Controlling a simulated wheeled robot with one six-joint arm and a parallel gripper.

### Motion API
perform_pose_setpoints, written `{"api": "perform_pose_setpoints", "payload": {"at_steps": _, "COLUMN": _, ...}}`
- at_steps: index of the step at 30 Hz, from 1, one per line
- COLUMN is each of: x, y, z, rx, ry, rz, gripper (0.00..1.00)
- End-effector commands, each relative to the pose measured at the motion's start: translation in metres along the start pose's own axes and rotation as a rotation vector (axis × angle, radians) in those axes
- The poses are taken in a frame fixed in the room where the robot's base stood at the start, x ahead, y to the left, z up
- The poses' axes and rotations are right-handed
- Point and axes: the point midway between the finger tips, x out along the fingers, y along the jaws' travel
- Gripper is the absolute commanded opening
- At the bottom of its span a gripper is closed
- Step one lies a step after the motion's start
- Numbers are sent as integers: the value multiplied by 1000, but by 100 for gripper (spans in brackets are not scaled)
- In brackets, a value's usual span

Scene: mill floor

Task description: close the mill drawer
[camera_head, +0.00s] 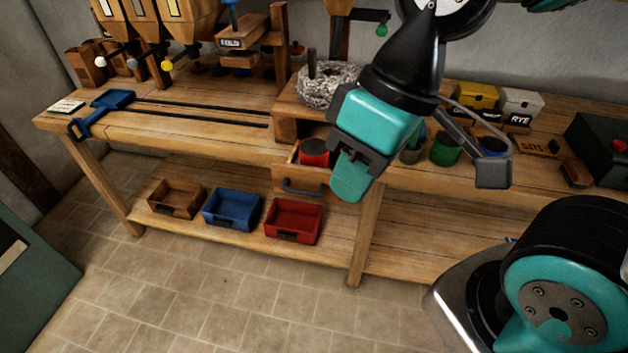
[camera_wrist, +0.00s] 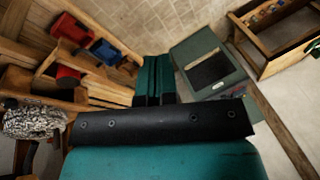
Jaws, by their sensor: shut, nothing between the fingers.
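My gripper (camera_head: 350,177) is shut and empty. In the head view it appears just right of the drawer and hides its right end; I cannot tell whether they touch. In the wrist view my closed teal fingers (camera_wrist: 153,80) point toward the floor, with the red container (camera_wrist: 68,75) and the stone (camera_wrist: 34,122) to their left.
Wooden (camera_head: 176,199), blue (camera_head: 232,209) and red (camera_head: 293,220) bins stand on the lower shelf. Green (camera_head: 446,149) and blue (camera_head: 491,147) cups stand right of my gripper. The tiled floor (camera_head: 230,290) in front is clear.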

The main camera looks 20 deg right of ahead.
Motion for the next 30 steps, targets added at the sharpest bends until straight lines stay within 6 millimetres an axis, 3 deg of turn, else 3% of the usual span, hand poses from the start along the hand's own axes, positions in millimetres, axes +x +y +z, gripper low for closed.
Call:
{"api": "perform_pose_setpoints", "payload": {"at_steps": 5, "x": 28, "y": 28, "z": -13, "rx": 315, "ry": -47, "rz": 89, "gripper": 0}}
{"api": "perform_pose_setpoints", "payload": {"at_steps": 11, "x": 83, "y": 86, "z": -40, "rx": 1038, "ry": -15, "rz": 371, "gripper": 0}}
{"api": "perform_pose_setpoints", "payload": {"at_steps": 14, "x": 111, "y": 111, "z": -53, "rx": 1403, "ry": 100, "rz": 535, "gripper": 0}}
{"api": "perform_pose_setpoints", "payload": {"at_steps": 18, "x": 146, "y": 138, "z": -68, "rx": 1840, "ry": 377, "rz": 723, "gripper": 0}}
{"api": "perform_pose_setpoints", "payload": {"at_steps": 24, "x": 175, "y": 155, "z": -82, "rx": 2222, "ry": 820, "rz": 815, "gripper": 0}}
{"api": "perform_pose_setpoints", "payload": {"at_steps": 30, "x": 184, "y": 160, "z": -87, "rx": 2351, "ry": 1039, "rz": 804, "gripper": 0}}
